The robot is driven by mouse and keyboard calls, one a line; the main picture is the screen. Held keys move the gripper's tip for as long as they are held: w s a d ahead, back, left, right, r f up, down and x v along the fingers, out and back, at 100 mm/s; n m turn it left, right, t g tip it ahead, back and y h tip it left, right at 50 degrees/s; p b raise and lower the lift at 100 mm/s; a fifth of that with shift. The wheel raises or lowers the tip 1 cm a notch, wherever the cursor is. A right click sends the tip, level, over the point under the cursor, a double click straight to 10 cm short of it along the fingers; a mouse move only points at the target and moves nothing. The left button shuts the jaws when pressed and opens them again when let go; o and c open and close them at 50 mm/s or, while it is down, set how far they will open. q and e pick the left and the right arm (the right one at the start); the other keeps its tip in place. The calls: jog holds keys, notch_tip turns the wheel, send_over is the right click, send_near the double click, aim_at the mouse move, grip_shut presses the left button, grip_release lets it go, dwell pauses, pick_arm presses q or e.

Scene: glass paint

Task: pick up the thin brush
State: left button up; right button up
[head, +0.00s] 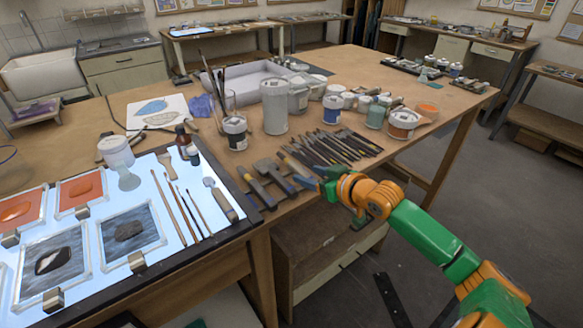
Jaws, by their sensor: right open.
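Thin brushes (186,205) with wooden handles lie side by side on the lit panel (146,186) at the left. I cannot tell which one is the thin brush. More slim brushes and tools (335,146) lie in a row on the wooden table, near its front edge. My left gripper is not in view.
Wide flat tools (267,180) lie between the panel and my right gripper. Paint jars and tins (275,106) stand behind the brush row. Framed glass pieces (130,235) and a jar (116,151) sit on or by the panel.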

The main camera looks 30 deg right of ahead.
aim_at(302, 171)
jog(key=w, duration=0.1)
jog(key=w+f, duration=0.1)
jog(key=w, duration=0.1)
jog(key=shift+w+d+f, duration=0.2)
jog(key=shift+d+f, duration=0.1)
jog(key=shift+d, duration=0.05)
jog(key=shift+w+f, duration=0.3)
jog(key=shift+w, duration=0.2)
jog(key=shift+s+r, duration=0.1)
grip_shut()
